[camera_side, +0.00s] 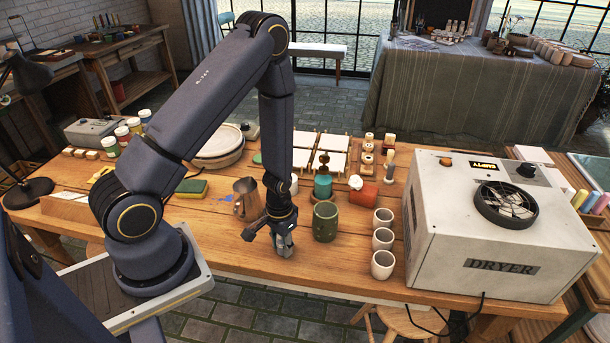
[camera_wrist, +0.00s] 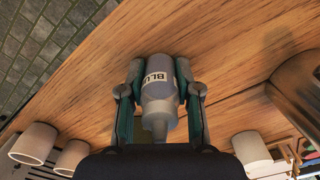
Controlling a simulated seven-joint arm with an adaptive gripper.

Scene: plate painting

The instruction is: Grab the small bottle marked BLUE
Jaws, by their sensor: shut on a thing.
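The small grey bottle with the label BLUE (camera_wrist: 158,95) is in the middle of the wrist view, with its nozzle toward the camera. My gripper (camera_wrist: 160,88) has one finger on each side of it and is shut on it. In the side view my gripper (camera_side: 283,247) is low over the front part of the wooden table (camera_side: 340,281). The bottle is small and partly hidden by the fingers there. I cannot tell whether its base touches the table.
A metal pitcher (camera_side: 246,199) stands just left of my gripper, and a green mug (camera_side: 325,221) just right. Several white cups (camera_side: 382,264) stand farther right, before the large dryer (camera_side: 505,225). The table's front edge is close. Bare wood lies between my gripper and that edge.

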